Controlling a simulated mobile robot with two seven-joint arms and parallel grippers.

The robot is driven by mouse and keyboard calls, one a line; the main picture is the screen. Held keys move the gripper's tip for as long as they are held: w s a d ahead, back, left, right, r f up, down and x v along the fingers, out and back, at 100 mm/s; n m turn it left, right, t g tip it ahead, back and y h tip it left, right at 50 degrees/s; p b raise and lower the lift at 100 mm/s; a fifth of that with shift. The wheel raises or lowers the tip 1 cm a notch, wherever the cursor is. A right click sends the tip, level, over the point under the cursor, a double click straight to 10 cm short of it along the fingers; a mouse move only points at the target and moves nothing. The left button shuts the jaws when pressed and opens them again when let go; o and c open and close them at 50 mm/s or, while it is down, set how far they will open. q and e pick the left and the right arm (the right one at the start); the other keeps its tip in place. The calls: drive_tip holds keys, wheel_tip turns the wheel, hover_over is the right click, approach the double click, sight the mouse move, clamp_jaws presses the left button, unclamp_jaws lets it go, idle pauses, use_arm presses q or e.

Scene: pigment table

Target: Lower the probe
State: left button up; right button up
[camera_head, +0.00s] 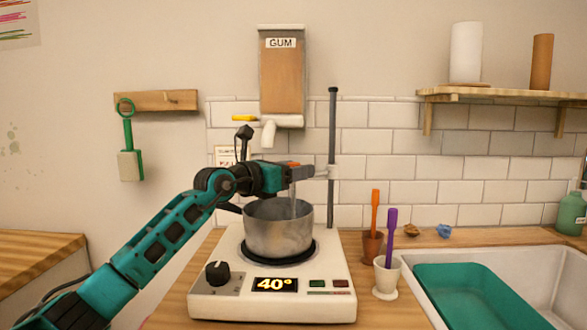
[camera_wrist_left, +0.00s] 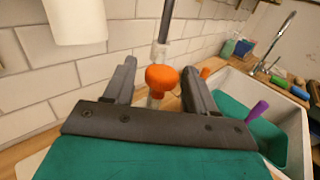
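The probe shows in the left wrist view as an orange knob (camera_wrist_left: 162,77) on a pale stem. In the head view its thin grey shaft (camera_head: 293,207) hangs down over the grey pot (camera_head: 277,232). How deep its tip goes is hidden by the pot wall. My left gripper (camera_head: 298,171) is level above the pot, at the probe's top. In the left wrist view its two fingers (camera_wrist_left: 159,72) stand apart on either side of the orange knob, with a gap visible on each side. My right gripper is in neither view.
The pot sits on a white hot plate (camera_head: 230,305) reading 40°. A dark upright rod (camera_head: 332,140) with a pale clamp (camera_head: 328,172) stands behind it. The GUM dispenser (camera_head: 281,80) hangs above. Two small cups (camera_head: 373,248) (camera_head: 387,280) with orange and purple tools stand right.

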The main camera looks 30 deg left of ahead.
use_arm(q)
drive_tip(key=shift+r, duration=0.15)
drive_tip(key=shift+s, duration=0.1)
drive_tip(key=b+v, duration=0.2)
drive_tip(key=v, duration=1)
drive_tip(key=shift+s+a, duration=0.15)
drive_tip(key=shift+s, duration=0.15)
